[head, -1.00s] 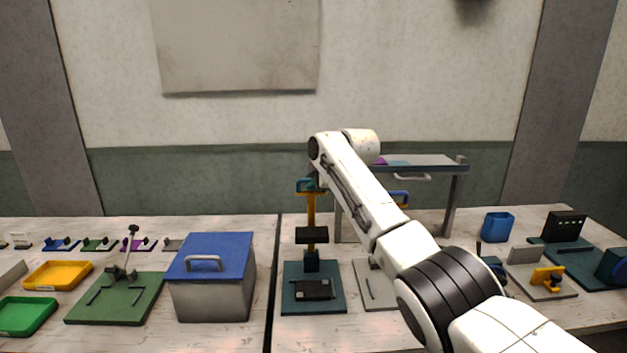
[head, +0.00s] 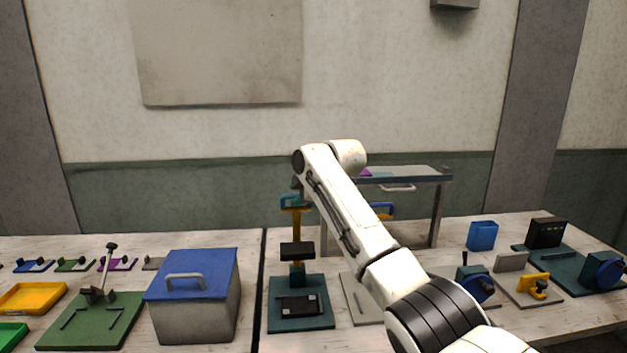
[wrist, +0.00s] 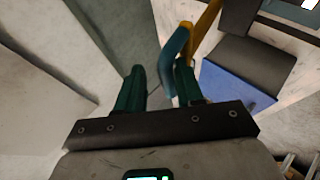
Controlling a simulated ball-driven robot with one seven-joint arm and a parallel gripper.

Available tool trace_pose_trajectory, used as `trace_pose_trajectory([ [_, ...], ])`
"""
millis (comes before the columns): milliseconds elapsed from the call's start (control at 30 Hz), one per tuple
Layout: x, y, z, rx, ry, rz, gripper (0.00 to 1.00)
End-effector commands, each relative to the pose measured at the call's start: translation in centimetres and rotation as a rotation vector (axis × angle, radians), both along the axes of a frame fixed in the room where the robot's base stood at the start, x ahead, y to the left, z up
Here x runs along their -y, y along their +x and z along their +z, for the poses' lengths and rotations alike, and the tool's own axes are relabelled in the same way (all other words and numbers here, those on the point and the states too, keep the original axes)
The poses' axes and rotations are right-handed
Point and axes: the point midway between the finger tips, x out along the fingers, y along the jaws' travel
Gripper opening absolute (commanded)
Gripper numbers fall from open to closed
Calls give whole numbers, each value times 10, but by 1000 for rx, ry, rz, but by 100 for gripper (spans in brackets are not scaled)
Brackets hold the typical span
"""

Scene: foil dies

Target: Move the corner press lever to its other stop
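A press with a teal base (head: 318,322), yellow column (head: 295,225) and dark block stands in the middle of the bench. Its teal top (head: 291,201) is partly behind my arm. Which part is the corner press lever I cannot tell for certain. In the wrist view, my gripper (wrist: 160,82) has its two green fingers apart. A blue-teal bar (wrist: 173,50) reaches down between them, nearer the right finger, beside a yellow post (wrist: 208,25). I cannot tell whether the bar touches that finger. In the head view the fingers are not clearly visible.
A grey box with a blue lid (head: 199,262) stands left of the press. A green plate with an upright lever (head: 107,268) is further left. A raised shelf (head: 420,173) stands behind my arm. A blue cup (head: 482,235) and other fixtures are at right.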

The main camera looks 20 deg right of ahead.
Motion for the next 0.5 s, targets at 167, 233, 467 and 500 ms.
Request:
trace_pose_trajectory([
  [167,14,-19,22,8,-3,-14,40],
  [233,15,-27,30,11,-5,-14,40],
  [467,16,-52,52,15,-4,-9,40],
  [500,17,-56,56,15,-4,-9,40],
])
